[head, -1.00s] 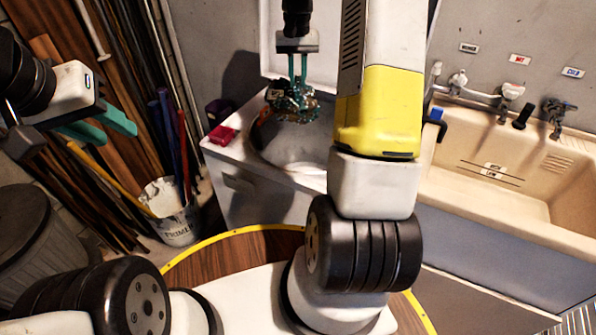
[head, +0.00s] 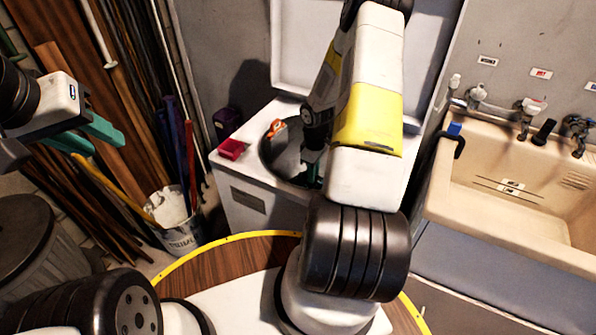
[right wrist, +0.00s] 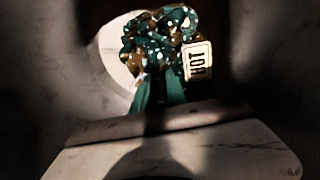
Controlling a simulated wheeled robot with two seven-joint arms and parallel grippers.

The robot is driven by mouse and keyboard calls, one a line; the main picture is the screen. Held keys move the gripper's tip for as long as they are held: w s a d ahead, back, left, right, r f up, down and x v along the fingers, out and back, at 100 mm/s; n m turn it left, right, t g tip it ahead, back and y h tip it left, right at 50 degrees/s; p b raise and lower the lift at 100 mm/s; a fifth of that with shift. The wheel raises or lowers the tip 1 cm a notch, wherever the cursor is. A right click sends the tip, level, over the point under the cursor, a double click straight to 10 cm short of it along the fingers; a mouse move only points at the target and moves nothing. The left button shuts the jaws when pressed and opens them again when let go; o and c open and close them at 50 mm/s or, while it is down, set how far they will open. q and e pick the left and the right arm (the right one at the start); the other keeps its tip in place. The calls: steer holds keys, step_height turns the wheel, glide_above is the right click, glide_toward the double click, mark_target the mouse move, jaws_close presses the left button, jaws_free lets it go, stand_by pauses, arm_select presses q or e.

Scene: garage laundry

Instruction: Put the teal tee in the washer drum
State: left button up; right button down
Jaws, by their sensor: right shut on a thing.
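The washer (head: 240,192) stands ahead with its lid up and its round drum (head: 272,155) open at the top. My right arm reaches down into the drum, and my right gripper (head: 312,172) is mostly hidden there by the arm. In the right wrist view my right gripper (right wrist: 162,92) is shut on a crumpled, shiny patterned cloth in teal, brown and white, the teal tee (right wrist: 158,40). The tee is hidden in the head view. My left gripper (head: 90,137) is open and empty at the left.
An orange item (head: 275,128) lies at the drum's far-left rim. A red box (head: 232,149) sits on the washer top, with a purple object (head: 227,120) behind it. A beige sink (head: 500,215) with taps stands at the right. A bucket (head: 178,225) holding poles is at the left.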

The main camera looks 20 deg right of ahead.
mark_target(313, 187)
steer(key=shift+f, duration=3.4)
steer(key=shift+f, duration=0.55)
steer(key=c, duration=1.3)
jaws_free()
steer(key=shift+c, duration=0.2)
